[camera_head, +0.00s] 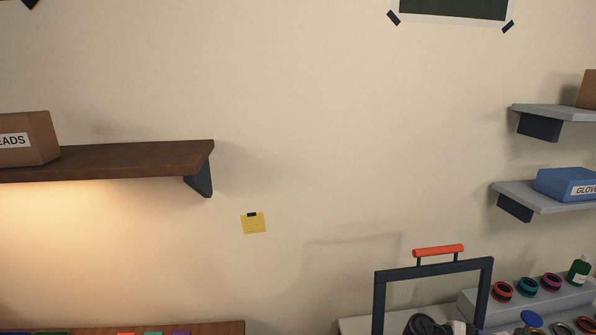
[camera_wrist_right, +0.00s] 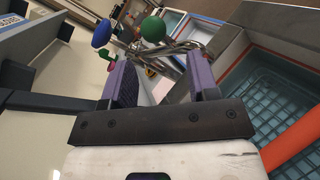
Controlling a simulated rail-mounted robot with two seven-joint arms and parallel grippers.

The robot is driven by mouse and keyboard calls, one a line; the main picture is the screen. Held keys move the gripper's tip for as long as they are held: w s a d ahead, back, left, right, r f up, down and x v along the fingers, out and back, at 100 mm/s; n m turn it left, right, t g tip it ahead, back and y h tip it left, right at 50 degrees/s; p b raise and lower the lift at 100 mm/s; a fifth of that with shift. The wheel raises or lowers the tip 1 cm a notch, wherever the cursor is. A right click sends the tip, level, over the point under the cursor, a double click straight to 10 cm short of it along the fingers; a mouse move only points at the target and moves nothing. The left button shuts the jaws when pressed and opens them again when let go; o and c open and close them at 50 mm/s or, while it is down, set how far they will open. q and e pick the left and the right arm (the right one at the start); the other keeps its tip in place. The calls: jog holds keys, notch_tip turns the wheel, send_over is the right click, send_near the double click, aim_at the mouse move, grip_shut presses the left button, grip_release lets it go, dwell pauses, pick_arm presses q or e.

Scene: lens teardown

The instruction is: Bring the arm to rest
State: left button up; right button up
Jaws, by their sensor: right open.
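My right gripper (camera_wrist_right: 162,88) shows in the right wrist view with its two purple-padded fingers apart. No object sits between the fingers; the gap looks empty. Beyond the fingertips are a curved metal pipe (camera_wrist_right: 190,46), a green ball-shaped knob (camera_wrist_right: 153,29) and a blue knob (camera_wrist_right: 101,34). I cannot tell their exact distance from the fingers. Neither gripper shows in the head view, and my left gripper is in no frame.
The head view shows a wooden shelf (camera_head: 130,160), grey shelves (camera_head: 550,113) with a blue box (camera_head: 566,184), a dark frame with red handle (camera_head: 438,251), and colored rings (camera_head: 502,291) on a stepped stand.

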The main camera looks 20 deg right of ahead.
jog(key=w+a+r+m+t+y, duration=0.3)
jog(key=w+a+r+m+t, duration=0.3)
jog(key=w+m+t, duration=0.45)
jog(key=a+n+t+y, duration=0.45)
jog(key=a+t, duration=0.45)
jog(key=a, duration=0.6)
jog(key=s+a+f+n+y, duration=0.45)
jog(key=s+a, duration=0.55)
jog(key=a, duration=0.4)
jog(key=s+a+f+n+g+y, duration=0.1)
jog(key=s+a+f+g, duration=0.15)
jog(key=s+f, duration=0.6)
jog(key=s+a+f+g, duration=0.25)
jog(key=s+f, duration=0.35)
jog(key=s, duration=0.6)
notch_tip(320, 180, up, 22)
jog(key=w+p, duration=0.1)
jog(key=p, duration=2)
jog(key=shift+w+f, duration=0.15)
jog(key=shift+f, duration=0.05)
